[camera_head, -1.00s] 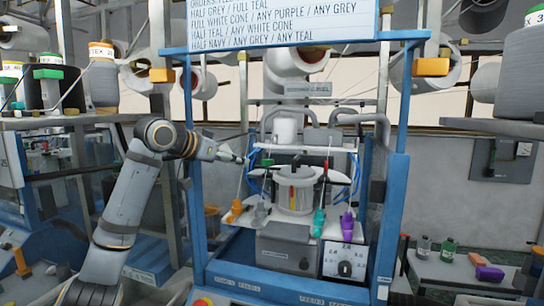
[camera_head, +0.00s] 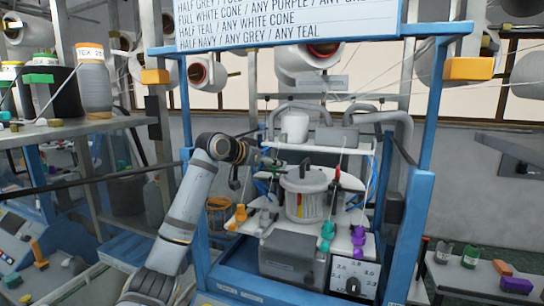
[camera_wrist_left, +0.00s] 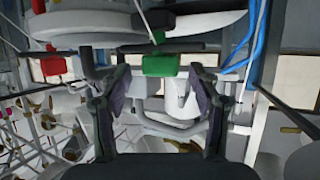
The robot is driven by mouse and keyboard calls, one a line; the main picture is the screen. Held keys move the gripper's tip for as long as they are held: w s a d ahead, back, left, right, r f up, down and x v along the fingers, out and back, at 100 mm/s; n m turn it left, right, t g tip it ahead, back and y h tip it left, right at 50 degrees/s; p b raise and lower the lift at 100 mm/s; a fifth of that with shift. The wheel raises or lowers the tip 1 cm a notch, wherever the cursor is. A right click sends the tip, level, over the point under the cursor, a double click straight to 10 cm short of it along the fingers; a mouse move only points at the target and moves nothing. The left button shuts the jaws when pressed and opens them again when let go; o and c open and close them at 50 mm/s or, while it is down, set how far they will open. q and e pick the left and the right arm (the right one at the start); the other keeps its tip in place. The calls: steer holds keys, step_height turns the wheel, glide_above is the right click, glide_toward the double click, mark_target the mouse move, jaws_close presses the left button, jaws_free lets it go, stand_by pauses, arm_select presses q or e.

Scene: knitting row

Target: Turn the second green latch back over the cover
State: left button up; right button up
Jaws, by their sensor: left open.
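The machine's grey round cylinder (camera_head: 306,200) stands in the blue frame, with a round cover (camera_head: 304,180) on top. My left gripper (camera_head: 279,163) is at the cover's back left side, and its tips are small and hard to make out in the head view. In the left wrist view the open gripper (camera_wrist_left: 160,95) has a green latch (camera_wrist_left: 160,65) in front of it, between the fingertips and apart from both. A red latch (camera_wrist_left: 53,66) shows further left there. A red piece (camera_head: 337,172) also stands right of the cover in the head view. My right gripper is out of view.
A white cone (camera_head: 295,127) and grey pipes (camera_head: 385,118) stand behind the cylinder. Orange (camera_head: 240,213), teal (camera_head: 327,236) and purple (camera_head: 358,240) pieces sit around its front. Blue frame posts (camera_head: 420,200) and thin yarns hem in the space.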

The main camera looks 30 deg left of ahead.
arm_select(q)
steer(key=shift+w, duration=0.1)
steer(key=shift+f, duration=0.1)
steer(key=shift+c, duration=2.1)
steer(key=c, duration=0.7)
steer(key=shift+d+n+y+p, duration=0.15)
steer(key=shift+n+y+p, duration=0.15)
steer(key=shift+d+r+n+y+p, duration=0.2)
steer(key=shift+r+n+y+p, duration=0.05)
steer(key=shift+n+y+p, duration=0.75)
steer(key=shift+w+n+y+p, duration=0.1)
steer(key=shift+n+y+p, duration=0.45)
steer(key=shift+y, duration=0.35)
steer(key=shift+c, duration=0.2)
steer(key=shift+f+n+y, duration=0.2)
steer(key=shift+n+y, duration=0.1)
steer(key=shift+n, duration=0.05)
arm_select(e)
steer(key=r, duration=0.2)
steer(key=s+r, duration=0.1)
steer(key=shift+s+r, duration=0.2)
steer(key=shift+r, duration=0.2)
